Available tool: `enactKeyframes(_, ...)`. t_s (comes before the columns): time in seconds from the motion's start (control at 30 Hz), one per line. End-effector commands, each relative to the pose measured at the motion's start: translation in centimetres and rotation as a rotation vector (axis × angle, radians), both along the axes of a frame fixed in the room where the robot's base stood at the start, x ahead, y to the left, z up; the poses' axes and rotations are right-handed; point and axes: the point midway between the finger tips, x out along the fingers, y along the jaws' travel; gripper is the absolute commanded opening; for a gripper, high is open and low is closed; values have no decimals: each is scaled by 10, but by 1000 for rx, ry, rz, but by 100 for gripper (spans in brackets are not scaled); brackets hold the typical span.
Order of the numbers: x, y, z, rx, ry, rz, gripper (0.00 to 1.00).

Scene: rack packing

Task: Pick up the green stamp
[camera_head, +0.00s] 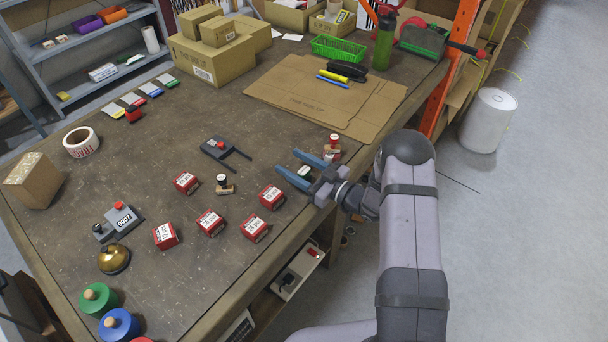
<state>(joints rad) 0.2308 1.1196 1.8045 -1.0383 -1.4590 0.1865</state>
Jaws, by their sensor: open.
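A round green piece with a wooden knob (97,299) stands at the table's lower left edge; it looks like a stamp, though its underside is hidden. My gripper (287,161) is over the right part of the table, far to the right of the green piece. Its two blue fingers are apart and point left. A small pale, greenish-topped thing (304,171) shows between the fingers; I cannot tell what it is or whether it is touched. Another red and wooden stamp (333,148) is just behind the fingers.
Several red boxes with white labels (209,222) stand mid-table. A blue knobbed piece (119,325) is beside the green one. A brass bell (114,259), a numbering device (118,221) and a black tool (219,149) lie around. Flat cardboard (290,85) covers the back.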

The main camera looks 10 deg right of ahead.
Motion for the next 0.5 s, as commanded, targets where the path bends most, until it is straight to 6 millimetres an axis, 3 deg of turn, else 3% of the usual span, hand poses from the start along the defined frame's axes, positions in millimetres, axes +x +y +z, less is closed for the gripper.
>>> enactKeyframes(0.3, 3, 3, -1, 1, 1, -1, 53)
enactKeyframes(0.5, 3, 3, 0, 1, 1, -1, 9)
